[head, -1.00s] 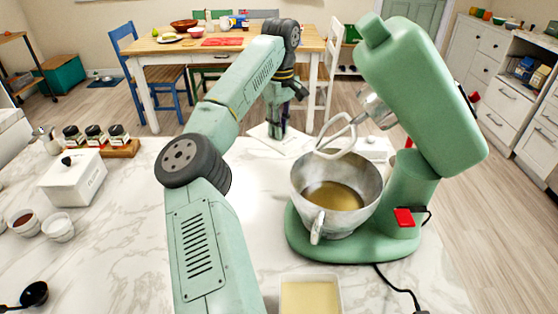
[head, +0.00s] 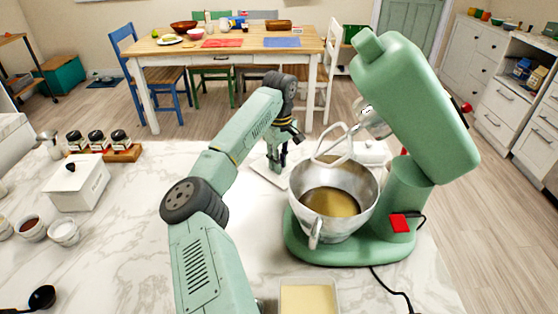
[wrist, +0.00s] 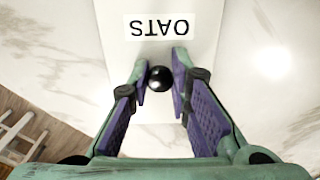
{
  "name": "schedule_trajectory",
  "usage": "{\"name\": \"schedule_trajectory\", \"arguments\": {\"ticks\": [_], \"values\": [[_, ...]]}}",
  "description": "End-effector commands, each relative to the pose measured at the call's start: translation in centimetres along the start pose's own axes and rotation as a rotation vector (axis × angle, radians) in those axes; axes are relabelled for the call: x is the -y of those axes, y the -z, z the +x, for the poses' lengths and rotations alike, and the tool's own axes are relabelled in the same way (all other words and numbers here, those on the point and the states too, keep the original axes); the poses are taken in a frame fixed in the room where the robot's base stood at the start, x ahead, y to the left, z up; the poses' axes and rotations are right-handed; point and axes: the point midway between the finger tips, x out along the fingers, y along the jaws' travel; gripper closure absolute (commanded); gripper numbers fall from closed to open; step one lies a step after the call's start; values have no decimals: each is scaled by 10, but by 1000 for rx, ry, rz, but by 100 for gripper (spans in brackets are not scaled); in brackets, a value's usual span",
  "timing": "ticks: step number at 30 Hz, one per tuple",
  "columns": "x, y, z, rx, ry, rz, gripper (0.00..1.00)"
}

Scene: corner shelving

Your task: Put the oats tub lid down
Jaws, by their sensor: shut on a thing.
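My gripper (head: 275,163) is over the counter, left of the mixer bowl. In the wrist view, its purple-padded fingers (wrist: 161,84) are shut around the round black knob (wrist: 160,79) of the white oats tub lid (wrist: 150,118). A label reading OATS (wrist: 161,27) shows upside down above the knob. In the head view, the lid (head: 266,176) is a flat white slab under my gripper, low over the marble counter. I cannot tell whether it touches the counter. My arm and the bowl are close to it and hide part of it.
The green stand mixer (head: 412,100), head tilted up, and its steel bowl (head: 312,190) stand right of my gripper. Another white container (head: 374,152) is partly hidden behind the bowl. The flour tub (head: 76,190) and spice jars (head: 97,138) are at left. Open marble lies between.

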Motion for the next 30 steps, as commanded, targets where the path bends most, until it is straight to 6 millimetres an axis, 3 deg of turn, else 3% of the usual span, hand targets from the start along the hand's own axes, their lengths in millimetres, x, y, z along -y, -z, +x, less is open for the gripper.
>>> {"name": "schedule_trajectory", "arguments": {"ticks": [3, 4, 12, 23, 30], "values": [[0, 0, 2, 0, 0, 0, 100], [0, 0, 1, 0, 0, 0, 80], [0, 0, 1, 0, 0, 0, 62], [0, 0, -3, -2, 0, 0, 62], [-1, 1, -42, -6, -1, -1, 62]]}}
